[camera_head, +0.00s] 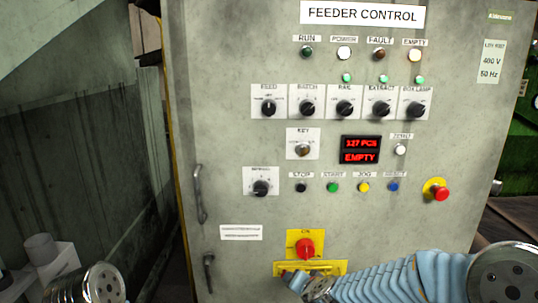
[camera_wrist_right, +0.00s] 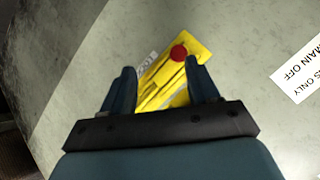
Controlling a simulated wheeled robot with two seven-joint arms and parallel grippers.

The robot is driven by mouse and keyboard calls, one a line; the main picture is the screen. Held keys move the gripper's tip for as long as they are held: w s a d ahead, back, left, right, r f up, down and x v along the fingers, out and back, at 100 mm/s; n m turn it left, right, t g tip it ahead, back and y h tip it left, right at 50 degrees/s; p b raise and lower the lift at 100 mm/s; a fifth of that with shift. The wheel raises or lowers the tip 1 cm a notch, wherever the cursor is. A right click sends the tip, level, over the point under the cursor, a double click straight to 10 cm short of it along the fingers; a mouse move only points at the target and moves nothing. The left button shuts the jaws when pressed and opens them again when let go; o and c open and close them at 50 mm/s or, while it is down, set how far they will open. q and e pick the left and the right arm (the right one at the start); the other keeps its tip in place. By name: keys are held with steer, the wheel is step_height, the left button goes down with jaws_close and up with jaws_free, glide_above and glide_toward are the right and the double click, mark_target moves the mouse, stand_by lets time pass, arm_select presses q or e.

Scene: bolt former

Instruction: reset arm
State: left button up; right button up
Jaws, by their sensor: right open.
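The grey feeder control panel (camera_head: 215,140) fills the middle of the head view. My right arm comes in from the lower right, and its gripper (camera_head: 295,281) is in front of the yellow plate under the red rotary switch (camera_head: 305,249). In the right wrist view my right gripper (camera_wrist_right: 159,66) is open, with the yellow switch plate (camera_wrist_right: 165,78) and a red round part (camera_wrist_right: 179,52) showing between and beyond its fingers. Nothing is seen held, and I cannot tell whether a finger touches the plate. Only part of my left arm shows at the lower left; its gripper is out of view.
The panel carries several black selector knobs (camera_head: 307,108), coloured push buttons (camera_head: 333,187), a lit red display (camera_head: 360,150) and a red emergency stop (camera_head: 441,194). The white POWER lamp (camera_head: 344,53) and EMPTY lamp (camera_head: 415,55) look bright. Door handles (camera_head: 199,194) stick out at left.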

steer(key=s+d+f+n+g, duration=0.1)
steer(key=s+f+g, duration=0.2)
steer(key=s+f, duration=0.5)
steer(key=s+d+f+n+g, duration=0.2)
steer(key=s+f, duration=0.2)
steer(key=f, duration=0.8)
steer(key=s+f+g, duration=0.2)
steer(key=s+f, duration=0.2)
steer(key=s, duration=0.3)
steer(key=s+f+n+g+y, duration=0.1)
steer(key=s+f+g, duration=0.1)
steer(key=s+f, duration=0.2)
steer(key=s, duration=0.3)
steer(key=shift+s+f, duration=0.3)
steer(key=shift+a, duration=0.1)
